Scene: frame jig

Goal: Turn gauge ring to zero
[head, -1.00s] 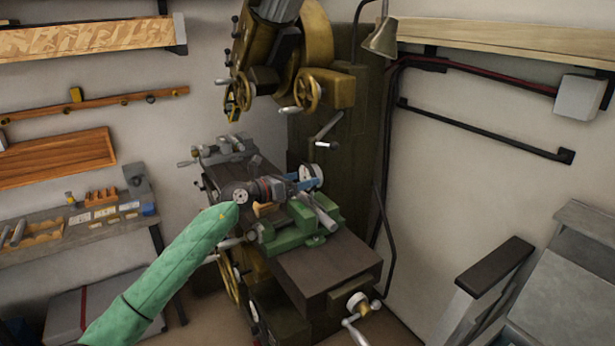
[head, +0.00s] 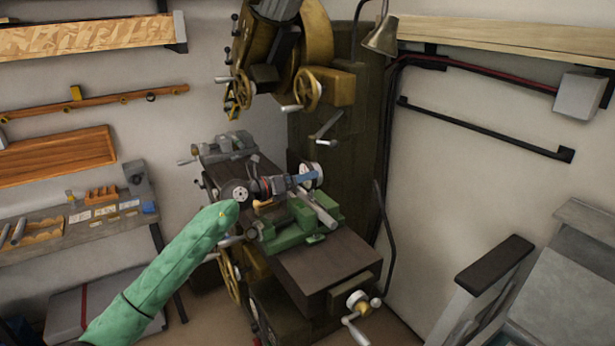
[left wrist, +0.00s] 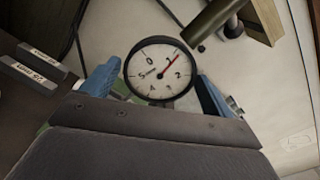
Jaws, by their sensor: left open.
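The round dial gauge (left wrist: 160,70) has a white face, a dark ring and a red needle. In the left wrist view it sits between the two blue fingertips of my left gripper (left wrist: 160,88). The needle points to the upper right, and the 0 mark stands upper left of it, apart from the needle. My left gripper is open, one finger on each side of the gauge; I cannot tell if either touches the ring. In the head view the left gripper (head: 305,180) is over the green vise, by the gauge (head: 315,171), which is partly hidden. My right gripper is out of view.
A green vise (head: 290,232) stands on the dark machine table (head: 325,262), close under my left gripper. The brass machine head (head: 318,35) with handwheels hangs above. A grey metal stand (head: 565,265) is at right. The front of the machine table is clear.

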